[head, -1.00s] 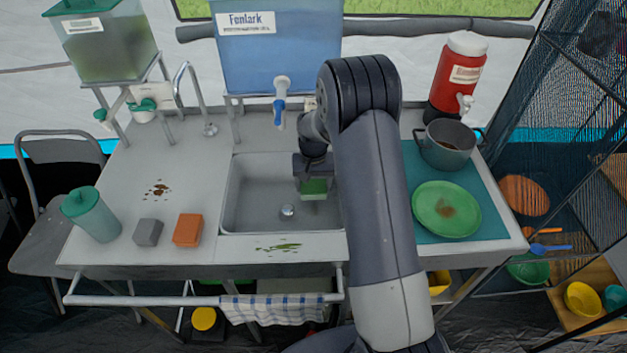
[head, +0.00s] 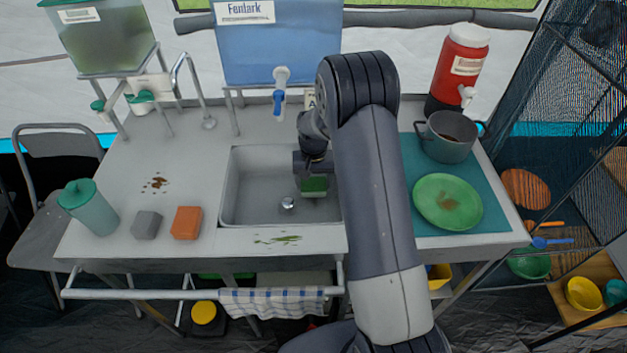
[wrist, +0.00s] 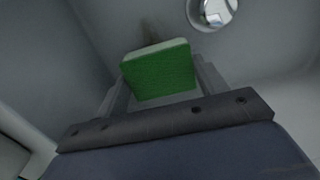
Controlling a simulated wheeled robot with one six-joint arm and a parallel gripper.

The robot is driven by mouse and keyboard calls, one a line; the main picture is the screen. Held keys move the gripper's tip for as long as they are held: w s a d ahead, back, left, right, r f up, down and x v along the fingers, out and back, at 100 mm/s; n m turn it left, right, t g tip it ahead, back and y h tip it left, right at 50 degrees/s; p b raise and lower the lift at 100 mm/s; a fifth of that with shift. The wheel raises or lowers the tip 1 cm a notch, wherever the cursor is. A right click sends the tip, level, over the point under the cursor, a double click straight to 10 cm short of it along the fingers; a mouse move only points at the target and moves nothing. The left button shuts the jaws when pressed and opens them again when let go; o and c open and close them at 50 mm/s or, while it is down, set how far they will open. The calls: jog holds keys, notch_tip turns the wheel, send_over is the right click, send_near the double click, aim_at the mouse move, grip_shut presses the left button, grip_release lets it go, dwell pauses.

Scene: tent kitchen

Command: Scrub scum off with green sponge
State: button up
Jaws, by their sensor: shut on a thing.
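My gripper (head: 313,172) is down inside the sink basin (head: 250,190), at its right side, shut on the green sponge (head: 314,186). In the wrist view the sponge (wrist: 160,72) sits between both fingers, its green face showing. A dark brownish smear (wrist: 150,32) lies on the sink surface just beyond the sponge. I cannot tell whether the sponge touches the sink. A green smear (head: 277,240) is on the sink's front rim. A brown splatter (head: 155,184) is on the counter at left.
An orange block (head: 187,223), a grey block (head: 147,225) and a teal tumbler (head: 89,207) stand left of the sink. A stained green plate (head: 447,202) and a pot (head: 449,137) are on the right. The drain (head: 287,204) is beside the sponge; a tap (head: 280,90) hangs above.

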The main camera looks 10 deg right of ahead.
jog(key=shift+f+b, duration=0.65)
jog(key=shift+f, duration=0.3)
jog(key=shift+s+a+r, duration=0.1)
jog(key=shift+s+a, duration=0.1)
jog(key=shift+s, duration=0.8)
jog(key=shift+s+a+r, duration=0.1)
jog(key=shift+s+a, duration=0.1)
jog(key=shift+s, duration=0.75)
jog(key=shift+f+b, duration=0.25)
jog(key=shift+b, duration=0.25)
jog(key=shift+w+d+f, duration=0.1)
jog(key=shift+w+d, duration=0.1)
jog(key=shift+w, duration=0.8)
jog(key=shift+w+d, duration=0.2)
jog(key=shift+w, duration=0.75)
jog(key=shift+c, duration=0.3)
jog(key=shift+w+r, duration=0.1)
jog(key=shift+r, duration=0.35)
jog(key=shift+r+p, duration=1.55)
jog(key=shift+r, duration=1)
